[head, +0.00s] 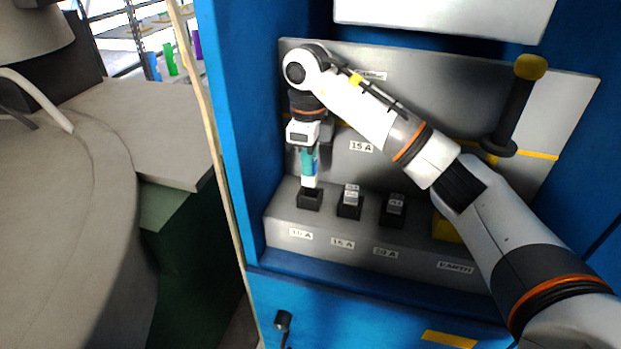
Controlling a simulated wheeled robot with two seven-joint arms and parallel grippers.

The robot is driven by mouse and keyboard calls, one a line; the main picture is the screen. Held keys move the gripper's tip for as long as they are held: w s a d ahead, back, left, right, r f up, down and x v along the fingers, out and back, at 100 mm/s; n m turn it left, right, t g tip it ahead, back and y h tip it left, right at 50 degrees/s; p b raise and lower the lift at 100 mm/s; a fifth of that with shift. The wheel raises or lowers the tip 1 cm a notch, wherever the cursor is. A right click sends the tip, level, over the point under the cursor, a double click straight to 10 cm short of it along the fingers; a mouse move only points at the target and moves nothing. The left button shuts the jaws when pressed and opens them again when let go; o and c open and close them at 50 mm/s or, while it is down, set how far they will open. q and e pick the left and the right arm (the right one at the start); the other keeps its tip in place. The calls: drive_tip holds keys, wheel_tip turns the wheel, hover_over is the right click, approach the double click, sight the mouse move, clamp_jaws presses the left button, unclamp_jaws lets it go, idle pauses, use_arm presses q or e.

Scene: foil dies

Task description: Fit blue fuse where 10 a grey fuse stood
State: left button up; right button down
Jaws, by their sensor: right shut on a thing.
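The blue fuse (309,166) is teal-blue with a white lower end and stands upright. My right gripper (307,150) is shut on its upper part, coming down from above. The fuse's lower end is at the top of the black 10 A socket (310,201), at the left of the row. I cannot tell how deep it sits in it. The label below the socket (300,234) seems to read 10 A. No grey fuse shows in that socket. My left gripper is not in view.
Grey fuses stand in the 16 A socket (349,208) and the 20 A socket (393,214). A yellow block (446,229) is partly behind my right arm. A black lever with a yellow knob (530,67) stands at right. The blue cabinet wall (228,130) is close at left.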

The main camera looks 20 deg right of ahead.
sight(310, 180)
drive_tip(key=shift+w+d+f, duration=0.1)
drive_tip(key=shift+f, duration=0.7)
wheel_tip(310, 180, down, 3)
drive_tip(key=shift+f+p, duration=0.1)
drive_tip(key=shift+p, duration=0.45)
drive_tip(key=shift+f, duration=0.2)
drive_tip(key=shift+f, duration=0.15)
drive_tip(key=c, duration=1.4)
unclamp_jaws()
wheel_tip(310, 180, up, 12)
drive_tip(key=shift+r+b, duration=0.15)
drive_tip(key=shift+b, duration=0.5)
